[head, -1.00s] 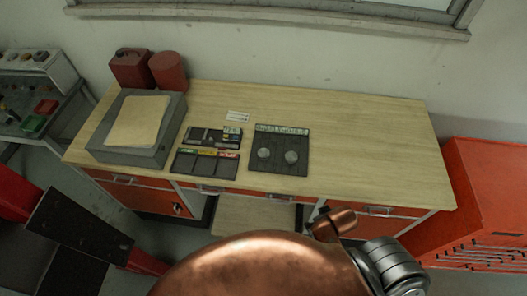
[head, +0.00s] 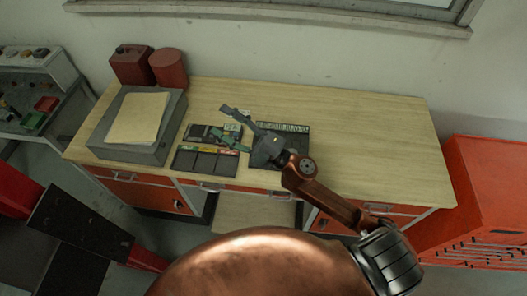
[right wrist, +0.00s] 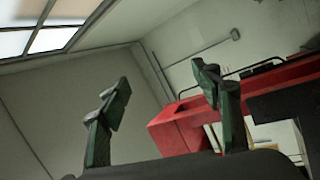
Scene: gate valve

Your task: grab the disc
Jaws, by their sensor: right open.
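My right gripper (head: 225,122) is open and empty, its fingers pointing left over the worktop in the head view. Its palm and wrist are in front of the dark board (head: 299,143). Two round grey discs showed on this board earlier. Both are hidden behind my gripper and arm now. In the right wrist view, the two green-grey fingers (right wrist: 162,85) stand wide apart with nothing between them. That view looks toward the wall and a red cabinet, and shows no disc. My left gripper is not in view.
The wooden workbench (head: 370,130) is clear on its right side. Left of the board lie a black divided tray (head: 205,162) and a smaller dark tray (head: 200,131). A grey box (head: 175,125), a red canister (head: 131,66) and a red cylinder (head: 168,69) stand at left.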

